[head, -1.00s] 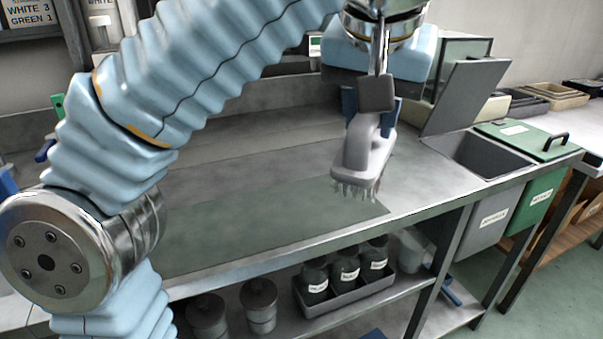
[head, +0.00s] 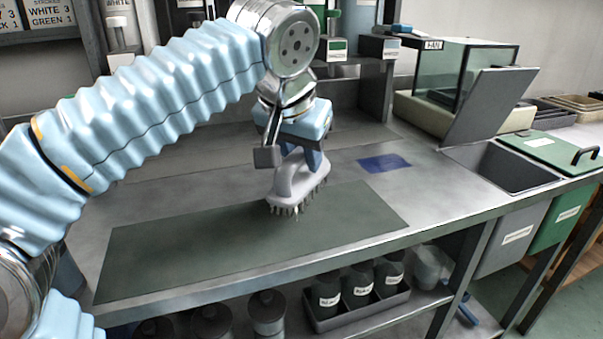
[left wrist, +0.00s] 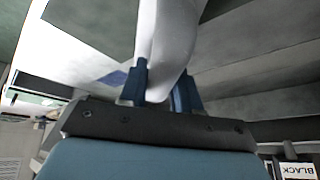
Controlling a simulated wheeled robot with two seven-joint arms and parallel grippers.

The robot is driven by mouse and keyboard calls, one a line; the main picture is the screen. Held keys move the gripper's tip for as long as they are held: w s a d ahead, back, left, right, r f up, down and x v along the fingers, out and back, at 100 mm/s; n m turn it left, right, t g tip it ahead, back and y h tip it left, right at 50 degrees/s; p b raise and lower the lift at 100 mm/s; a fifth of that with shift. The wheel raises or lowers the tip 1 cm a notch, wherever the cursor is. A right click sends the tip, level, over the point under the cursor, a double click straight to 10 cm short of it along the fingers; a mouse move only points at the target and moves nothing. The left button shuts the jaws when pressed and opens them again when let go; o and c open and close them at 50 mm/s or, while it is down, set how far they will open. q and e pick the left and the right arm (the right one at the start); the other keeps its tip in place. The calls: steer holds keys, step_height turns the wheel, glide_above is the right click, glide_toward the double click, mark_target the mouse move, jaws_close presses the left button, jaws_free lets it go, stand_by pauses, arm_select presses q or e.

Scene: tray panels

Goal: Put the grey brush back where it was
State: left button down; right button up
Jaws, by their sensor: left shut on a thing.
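The grey brush (head: 297,180) is in my left gripper (head: 312,160), bristles down, tilted, over the dark green mat (head: 190,245) on the bench. Whether the bristles touch the mat I cannot tell. In the left wrist view the brush (left wrist: 175,50) is a pale shape between the two blue fingers of my left gripper (left wrist: 160,85). A flat blue patch (head: 384,163) lies on the bare steel bench right of and behind the mat. My right gripper is not in view.
A grey bin with a raised lid (head: 487,105) and a green-lidded bin (head: 545,147) are set in the bench's right end. A glass-sided box (head: 440,75) stands behind. The shelf below holds several dark bottles (head: 357,285) in a tray. The mat's left part is clear.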

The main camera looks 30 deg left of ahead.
mark_target(301, 175)
arm_select(q)
steer(key=shift+f, duration=1.55)
steer(key=shift+f, duration=0.1)
steer(key=c, duration=1.3)
jaws_free()
steer(key=shift+f, duration=0.1)
steer(key=o, duration=0.5)
steer(key=shift+r, duration=0.3)
steer(key=p+v, duration=0.1)
steer(key=v, duration=1)
steer(key=shift+s+r, duration=0.2)
steer(key=shift+r, duration=0.15)
